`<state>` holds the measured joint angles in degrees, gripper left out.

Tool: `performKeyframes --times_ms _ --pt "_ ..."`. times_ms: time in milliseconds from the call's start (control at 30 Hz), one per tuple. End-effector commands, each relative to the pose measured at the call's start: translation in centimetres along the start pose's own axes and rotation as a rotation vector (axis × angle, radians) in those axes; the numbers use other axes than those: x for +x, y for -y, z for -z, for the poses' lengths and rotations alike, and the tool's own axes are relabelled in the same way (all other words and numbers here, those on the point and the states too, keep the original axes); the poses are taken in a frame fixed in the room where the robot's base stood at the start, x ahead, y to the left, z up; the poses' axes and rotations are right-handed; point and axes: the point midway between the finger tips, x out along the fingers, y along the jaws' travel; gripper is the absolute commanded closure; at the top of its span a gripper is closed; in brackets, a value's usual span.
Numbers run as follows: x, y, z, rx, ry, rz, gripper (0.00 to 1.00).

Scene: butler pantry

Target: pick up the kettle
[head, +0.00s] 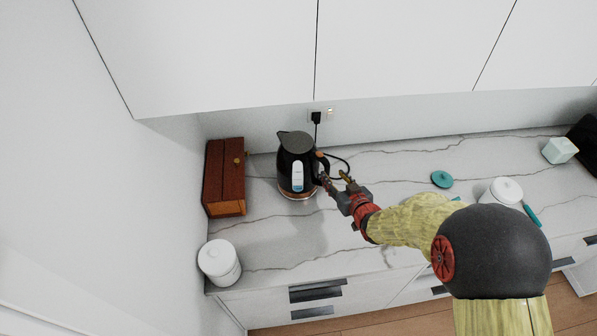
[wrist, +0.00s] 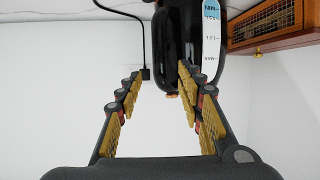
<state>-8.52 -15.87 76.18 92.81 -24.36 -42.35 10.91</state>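The black kettle (head: 296,166) stands upright on the marble counter, with a light water-level window on its front and its handle on the right side. In the wrist view the kettle (wrist: 176,35) fills the upper middle, its window showing at right. My gripper (head: 335,178) is just right of the handle, fingers pointing toward it. In the wrist view my gripper (wrist: 160,75) has its fingers spread apart with nothing clasped. The kettle's dark handle side shows near the right finger; I cannot tell whether they touch.
A wooden box (head: 225,178) stands left of the kettle, and a white canister (head: 219,262) is at the front left. A black plug and cord (head: 316,118) are on the wall behind. A teal lid (head: 442,179) and white jar (head: 503,191) lie right. Cabinets (head: 220,50) hang above.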

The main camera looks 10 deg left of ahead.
Motion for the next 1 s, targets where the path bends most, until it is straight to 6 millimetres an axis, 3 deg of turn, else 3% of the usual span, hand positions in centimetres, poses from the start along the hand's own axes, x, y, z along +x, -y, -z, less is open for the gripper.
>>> performKeyframes --times_ms 333,633,1000 --pt "4.2 0.0 0.1 -0.001 0.002 0.0 0.62" --pt "4.4 0.0 0.1 -0.001 0.001 0.0 0.63" --pt "4.4 0.0 0.1 -0.001 0.001 0.0 0.84"
